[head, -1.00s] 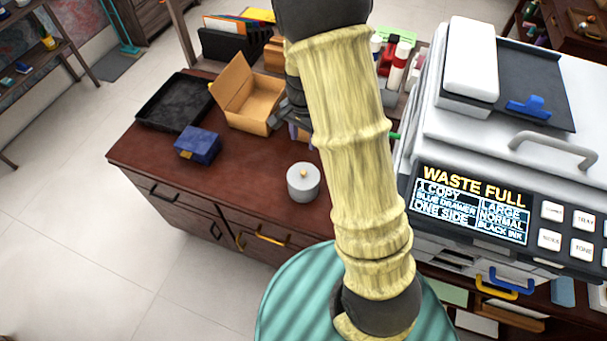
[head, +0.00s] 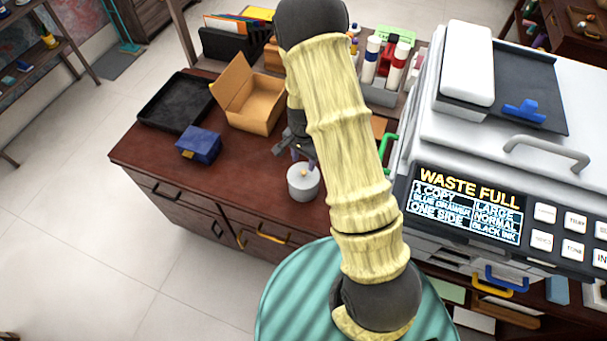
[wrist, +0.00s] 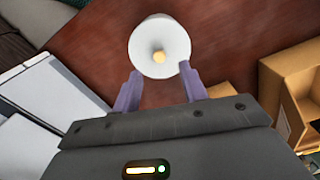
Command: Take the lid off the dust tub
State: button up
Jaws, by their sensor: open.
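The dust tub (head: 303,187) is a small pale grey round tub near the front edge of the brown desk in the head view. Its lid (wrist: 150,42) is on it, with a small yellow knob (wrist: 159,57) in the middle. My gripper (wrist: 159,80) is open and empty in the wrist view, its two purple fingers pointing toward the tub. The fingertips are on either side of the tub's near edge in that picture, short of the knob. In the head view my gripper (head: 297,158) is just behind and above the tub, partly hidden by my arm.
On the desk (head: 150,150) are a blue box (head: 198,145), a black tray (head: 150,115) and an open cardboard box (head: 255,112). A large copier (head: 480,150) reading "WASTE FULL" stands right. A bottle holder (head: 378,93) is at the back. Desk left of the tub is clear.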

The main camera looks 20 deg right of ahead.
aim_at(304, 171)
jog(key=shift+f, duration=0.1)
jog(key=shift+f+p, duration=1.1)
jog(key=shift+f, duration=1.4)
jog(key=shift+c, duration=0.2)
grip_shut()
